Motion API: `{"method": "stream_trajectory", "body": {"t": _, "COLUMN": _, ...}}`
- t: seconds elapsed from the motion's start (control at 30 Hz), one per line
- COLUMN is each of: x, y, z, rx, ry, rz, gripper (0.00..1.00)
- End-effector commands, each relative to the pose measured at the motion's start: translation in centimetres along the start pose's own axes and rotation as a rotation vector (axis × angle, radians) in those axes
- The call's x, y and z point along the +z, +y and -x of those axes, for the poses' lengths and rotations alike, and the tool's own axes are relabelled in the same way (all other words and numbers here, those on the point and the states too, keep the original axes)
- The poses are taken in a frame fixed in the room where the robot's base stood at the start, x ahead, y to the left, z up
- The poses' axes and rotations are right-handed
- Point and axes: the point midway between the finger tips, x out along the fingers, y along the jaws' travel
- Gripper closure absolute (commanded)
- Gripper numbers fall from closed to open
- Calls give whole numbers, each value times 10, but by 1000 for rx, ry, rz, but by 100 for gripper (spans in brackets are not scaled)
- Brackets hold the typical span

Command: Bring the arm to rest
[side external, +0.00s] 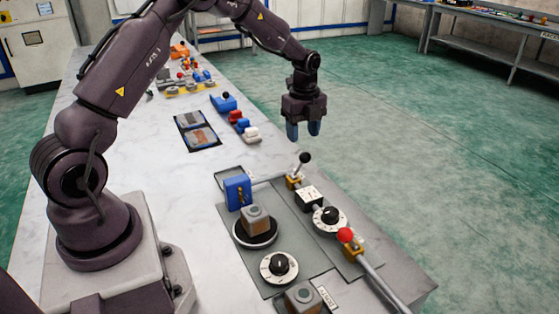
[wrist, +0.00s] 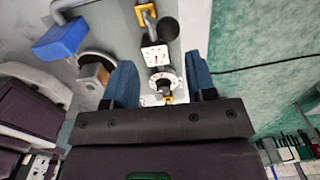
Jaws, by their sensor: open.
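My gripper (side external: 303,131) hangs from the raised arm in the side external view, with its blue fingertips pointing down. It is above and beyond the far end of the grey hoist panel, clear of every part. In the wrist view my gripper (wrist: 161,85) shows its two blue fingers spread apart with nothing held between them. Below it, the panel carries a lever with a black ball knob (side external: 305,158), a white dial with a black knob (side external: 330,217) and a red-knobbed lever (side external: 346,235).
A blue block (side external: 237,191), a grey box on a round base (side external: 256,219) and a second dial (side external: 279,266) stand on the panel. Dark trays (side external: 197,131) and several small coloured parts lie farther along the white table (side external: 150,190). The green floor right of the table is clear.

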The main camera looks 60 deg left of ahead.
Motion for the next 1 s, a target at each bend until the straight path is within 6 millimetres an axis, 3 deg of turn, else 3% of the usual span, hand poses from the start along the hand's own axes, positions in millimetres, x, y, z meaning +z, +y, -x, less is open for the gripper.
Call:
{"method": "stream_trajectory", "body": {"t": 0.43, "x": 0, "y": 0, "z": 3, "rx": 0, "ry": 0, "rz": 40, "gripper": 49}}
{"method": "stream_trajectory", "body": {"t": 0.57, "x": -2, "y": 4, "z": 0, "rx": 10, "ry": 5, "rz": 208, "gripper": 49}}
{"method": "stream_trajectory", "body": {"t": 0.67, "x": -8, "y": 21, "z": -8, "rx": 55, "ry": 11, "rz": 407, "gripper": 49}}
{"method": "stream_trajectory", "body": {"t": 0.77, "x": -17, "y": 38, "z": 6, "rx": 67, "ry": 1, "rz": 617, "gripper": 49}}
{"method": "stream_trajectory", "body": {"t": 1.0, "x": -57, "y": 91, "z": 75, "rx": 3, "ry": -17, "rz": 1104, "gripper": 49}}
